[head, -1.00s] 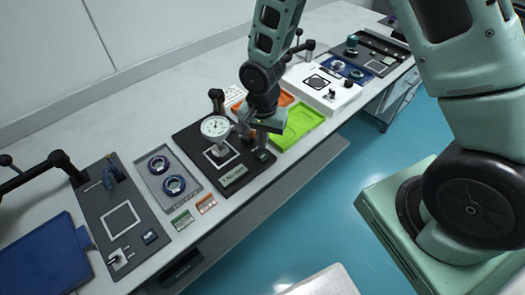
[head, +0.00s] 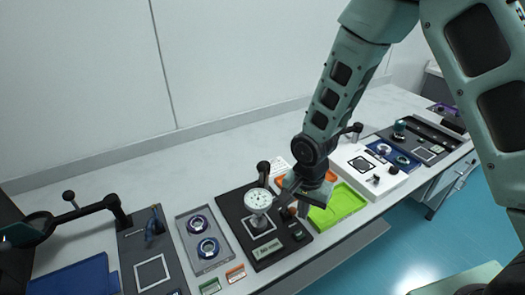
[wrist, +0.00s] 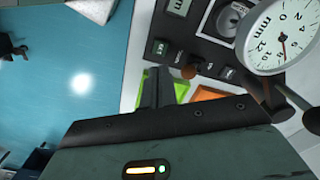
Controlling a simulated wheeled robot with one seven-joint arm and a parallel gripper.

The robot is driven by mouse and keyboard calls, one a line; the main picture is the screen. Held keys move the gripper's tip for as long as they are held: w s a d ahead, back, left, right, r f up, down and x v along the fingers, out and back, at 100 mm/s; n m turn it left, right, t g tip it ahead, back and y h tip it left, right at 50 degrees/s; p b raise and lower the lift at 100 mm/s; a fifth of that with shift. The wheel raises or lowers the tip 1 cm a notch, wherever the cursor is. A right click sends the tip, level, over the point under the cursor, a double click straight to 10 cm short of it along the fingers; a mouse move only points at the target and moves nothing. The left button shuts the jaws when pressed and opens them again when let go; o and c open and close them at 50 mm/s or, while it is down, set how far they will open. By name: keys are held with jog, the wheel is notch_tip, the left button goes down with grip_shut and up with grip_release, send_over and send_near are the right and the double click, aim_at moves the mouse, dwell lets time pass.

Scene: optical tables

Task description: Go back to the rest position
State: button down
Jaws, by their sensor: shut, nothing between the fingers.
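My gripper (head: 291,207) is shut and empty. In the head view it hangs just right of the white dial gauge (head: 258,199), over the right side of the black gauge board (head: 265,262). Whether it touches anything is hard to tell. In the wrist view the shut fingers (wrist: 156,88) point up over the table edge. The dial gauge (wrist: 279,38) shows large there at the upper right, with its stem running behind my gripper's housing.
A lime green tray (head: 345,205) and an orange tray (head: 330,176) lie right of the gauge board. A white platform (head: 350,160) stands beyond. Left are a grey tray (head: 201,261) with two ringed optics and a blue tray (head: 75,280). Blue floor (head: 400,250) is open in front.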

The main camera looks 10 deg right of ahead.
jog(key=s+a+r+n, duration=0.3)
jog(key=s+r+n, duration=0.5)
jog(key=s+r, duration=0.1)
jog(key=s+a+r+n, duration=0.3)
jog(key=s+r+n, duration=0.5)
jog(key=s+r, duration=0.2)
jog(key=shift+s+a+r+y, duration=0.15)
jog(key=shift+s+y, duration=0.15)
jog(key=shift+s, duration=0.25)
dwell(0.4)
